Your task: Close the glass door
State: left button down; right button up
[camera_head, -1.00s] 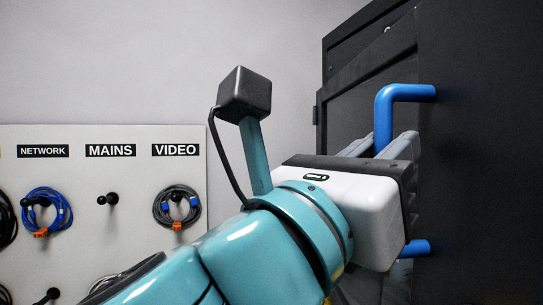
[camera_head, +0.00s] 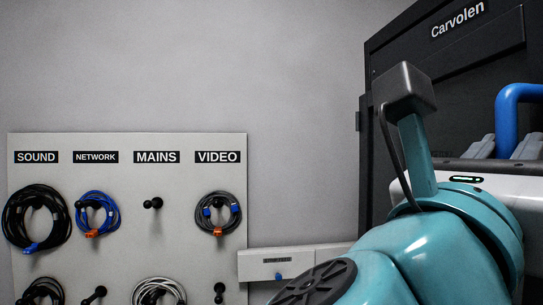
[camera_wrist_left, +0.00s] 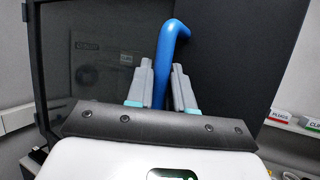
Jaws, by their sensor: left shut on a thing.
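The blue door handle (camera_head: 507,108) is a bent tube at the right edge of the head view. It also stands between the grey fingers in the left wrist view (camera_wrist_left: 165,55). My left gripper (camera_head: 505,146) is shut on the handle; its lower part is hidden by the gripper. A dark, see-through glass panel (camera_wrist_left: 60,75), apparently the door, fills the left of the wrist view, with faint shapes showing in it. A black panel (camera_wrist_left: 235,60) lies right of the handle. How far the door stands open cannot be told. My right gripper is not in view.
A dark cabinet marked Carvolen (camera_head: 395,55) stands at the right. A pale cable board (camera_head: 128,185) with labelled pegs and coiled cables hangs on the left. A low white box (camera_head: 310,257) sits beside it. A labelled white shelf (camera_wrist_left: 290,128) shows at the right in the wrist view.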

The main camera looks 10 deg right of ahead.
pick_arm(q)
jog(key=shift+d+f, duration=0.1)
jog(key=c, duration=1.1)
grip_release()
jog(key=shift+s, duration=0.1)
jog(key=b+v, duration=0.5)
jog(key=v, duration=1.1)
jog(key=shift+a+b, duration=0.2)
jog(key=shift+b, duration=0.1)
